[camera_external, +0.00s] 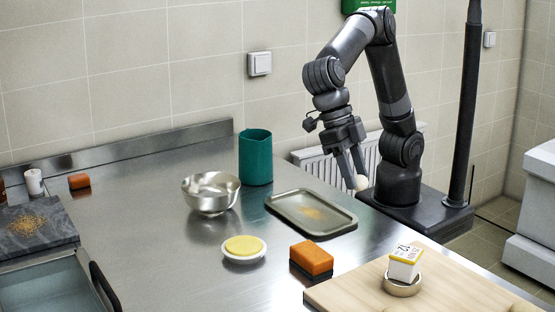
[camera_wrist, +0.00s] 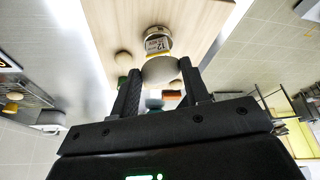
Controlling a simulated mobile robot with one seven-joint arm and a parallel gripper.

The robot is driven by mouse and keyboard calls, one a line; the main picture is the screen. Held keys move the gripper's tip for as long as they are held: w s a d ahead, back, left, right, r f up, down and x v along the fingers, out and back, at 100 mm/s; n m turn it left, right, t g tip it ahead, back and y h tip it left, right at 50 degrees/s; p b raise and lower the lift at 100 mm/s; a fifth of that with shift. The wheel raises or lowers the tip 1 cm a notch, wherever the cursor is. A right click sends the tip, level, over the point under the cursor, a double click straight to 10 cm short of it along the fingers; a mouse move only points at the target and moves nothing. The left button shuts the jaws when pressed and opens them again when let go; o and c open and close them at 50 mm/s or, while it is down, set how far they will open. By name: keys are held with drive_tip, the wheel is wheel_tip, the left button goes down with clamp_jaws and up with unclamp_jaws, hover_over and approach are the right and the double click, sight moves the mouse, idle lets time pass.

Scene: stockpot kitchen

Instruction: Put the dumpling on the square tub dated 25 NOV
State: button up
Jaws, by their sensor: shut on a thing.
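My gripper (camera_external: 356,175) is shut on a pale, rounded dumpling (camera_external: 361,183). It holds the dumpling in the air, beyond the tray's right end. In the wrist view the dumpling (camera_wrist: 160,71) sits between the two finger ends. The square tub (camera_external: 404,264) is white with a yellow band and dark print, which appears upside down and is too small to read surely. It stands in a round, shallow metal dish (camera_external: 402,289) on a wooden board (camera_external: 455,294). The tub (camera_wrist: 157,45) also shows in the wrist view, partly hidden by the dumpling. My gripper is behind and left of the tub, apart from it.
An orange and dark sponge (camera_external: 311,259) lies left of the board. A metal tray (camera_external: 291,220) with crumbs, a white dish (camera_external: 243,257) with something yellow, a steel bowl (camera_external: 210,195) and a teal canister (camera_external: 255,157) stand on the steel counter. The board's front is clear.

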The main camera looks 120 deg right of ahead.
drive_tip(key=shift+s+a+n, duration=0.3)
drive_tip(key=shift+s+a, duration=0.4)
drive_tip(key=shift+a, duration=0.3)
hover_over(408, 252)
drive_tip(key=d, duration=0.2)
drive_tip(key=f, duration=0.6)
drive_tip(key=shift+w+a+f, duration=0.25)
drive_tip(key=shift+w+f, duration=0.05)
drive_tip(key=shift+w, duration=0.1)
drive_tip(key=shift+a+f, duration=0.15)
drive_tip(key=shift+f, duration=1.95)
drive_tip(key=shift+f, duration=0.1)
drive_tip(key=o, duration=0.9)
drive_tip(key=shift+o, duration=0.2)
